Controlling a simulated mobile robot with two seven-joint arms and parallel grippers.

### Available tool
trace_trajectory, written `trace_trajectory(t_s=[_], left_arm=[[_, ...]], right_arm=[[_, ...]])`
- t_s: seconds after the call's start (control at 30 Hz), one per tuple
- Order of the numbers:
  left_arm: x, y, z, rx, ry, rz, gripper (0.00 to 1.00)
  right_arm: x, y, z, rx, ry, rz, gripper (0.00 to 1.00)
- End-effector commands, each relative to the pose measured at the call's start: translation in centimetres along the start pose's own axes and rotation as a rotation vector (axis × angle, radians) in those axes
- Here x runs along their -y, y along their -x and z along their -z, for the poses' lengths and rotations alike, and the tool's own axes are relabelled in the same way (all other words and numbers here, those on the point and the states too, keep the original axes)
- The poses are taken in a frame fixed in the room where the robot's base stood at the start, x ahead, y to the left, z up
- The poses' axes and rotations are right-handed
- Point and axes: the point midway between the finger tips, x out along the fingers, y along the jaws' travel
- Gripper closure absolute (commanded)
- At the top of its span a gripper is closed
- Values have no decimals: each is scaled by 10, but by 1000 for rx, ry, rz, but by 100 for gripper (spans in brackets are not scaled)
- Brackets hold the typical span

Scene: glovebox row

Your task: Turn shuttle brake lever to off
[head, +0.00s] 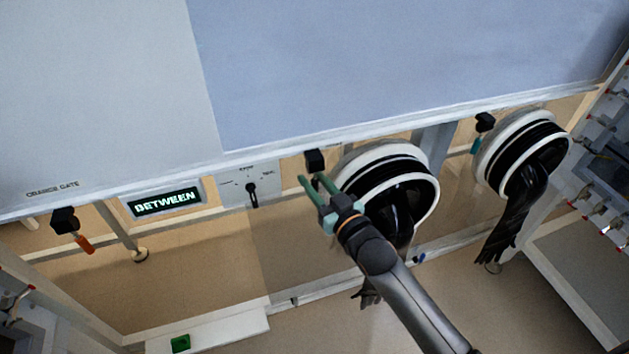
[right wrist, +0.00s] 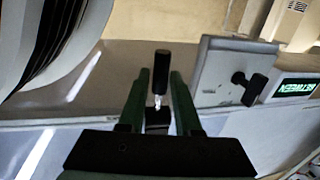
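A lever with a black grip and a short metal stem (right wrist: 161,70) sticks out from a black block (head: 314,160) on the front rail. I cannot read a label on it. My right gripper (head: 312,180) is at this lever, its green fingers open. In the right wrist view the grip shows between the two fingertips, with a gap on each side. In the head view the grip is hard to make out near the fingers. My left gripper is not in view.
A panel with a black rotary switch (head: 252,190) and a display reading BETWEEN (head: 166,202) are to the left. An orange-handled lever (head: 84,244) is farther left. A glove port (head: 388,165) is close right; another port (head: 520,140) and a teal-handled lever (head: 475,145) lie beyond.

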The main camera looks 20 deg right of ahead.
Motion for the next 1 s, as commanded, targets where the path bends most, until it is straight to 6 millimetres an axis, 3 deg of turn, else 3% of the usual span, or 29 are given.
trace_trajectory(t_s=[0.07, 0.37, 1.0], left_arm=[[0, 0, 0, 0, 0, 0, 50], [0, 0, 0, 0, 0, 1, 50], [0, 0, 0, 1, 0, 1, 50]], right_arm=[[0, 0, 0, 0, 0, 0, 68], [0, 0, 0, 0, 0, 0, 100], [0, 1, 0, 0, 0, 0, 100]])
